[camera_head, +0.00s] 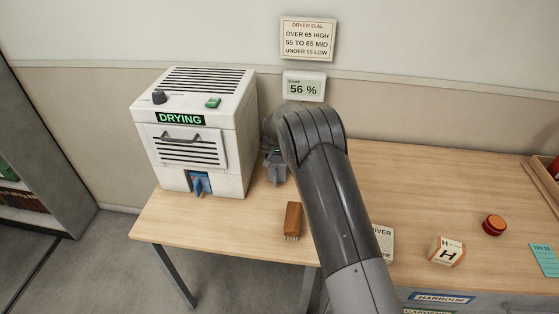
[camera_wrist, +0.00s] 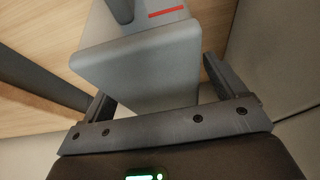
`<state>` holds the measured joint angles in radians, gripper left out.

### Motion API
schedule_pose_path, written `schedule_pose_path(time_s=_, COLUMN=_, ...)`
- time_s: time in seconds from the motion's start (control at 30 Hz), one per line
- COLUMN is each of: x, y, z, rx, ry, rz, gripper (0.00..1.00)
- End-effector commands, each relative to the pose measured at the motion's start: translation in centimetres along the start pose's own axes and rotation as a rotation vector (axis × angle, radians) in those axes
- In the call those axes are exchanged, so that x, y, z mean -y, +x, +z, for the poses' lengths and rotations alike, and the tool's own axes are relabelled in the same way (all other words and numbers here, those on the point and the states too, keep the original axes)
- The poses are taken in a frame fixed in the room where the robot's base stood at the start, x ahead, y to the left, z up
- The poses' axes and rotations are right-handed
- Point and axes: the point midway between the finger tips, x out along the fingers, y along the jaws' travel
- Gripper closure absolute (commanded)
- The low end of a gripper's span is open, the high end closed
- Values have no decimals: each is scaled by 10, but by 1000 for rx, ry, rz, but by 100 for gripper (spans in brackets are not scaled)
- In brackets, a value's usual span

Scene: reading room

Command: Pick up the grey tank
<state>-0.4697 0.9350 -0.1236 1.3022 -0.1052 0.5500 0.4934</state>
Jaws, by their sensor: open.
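The grey tank (camera_wrist: 140,65) fills the middle of the wrist view, a smooth box with rounded corners and a red line on its upper face. My gripper (camera_wrist: 158,80) is open, with one finger on each side of the tank's near end. I cannot tell whether either finger touches it. In the head view my gripper (camera_head: 275,165) is beside the white dryer, partly behind my arm, and the tank cannot be made out clearly there.
A brown brush (camera_head: 292,220), a lettered block (camera_head: 447,252) and a red round tin (camera_head: 494,225) lie on the table (camera_head: 400,175). A wall display (camera_head: 304,86) reads 56 %.

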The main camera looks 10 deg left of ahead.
Motion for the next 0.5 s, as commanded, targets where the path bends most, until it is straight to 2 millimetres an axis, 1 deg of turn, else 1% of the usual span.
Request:
schedule_pose_path(time_s=0.03, x=-1, y=7, z=0, rx=0, ry=1, rz=1, gripper=11)
schedule_pose_path(time_s=0.13, x=-1, y=14, z=0, rx=0, ry=1, rz=1, gripper=11)
schedule_pose_path(time_s=0.4, x=-1, y=16, z=0, rx=-1, ry=1, rz=0, gripper=11)
schedule_pose_path(time_s=0.5, x=-1, y=16, z=0, rx=-1, ry=1, rz=0, gripper=19)
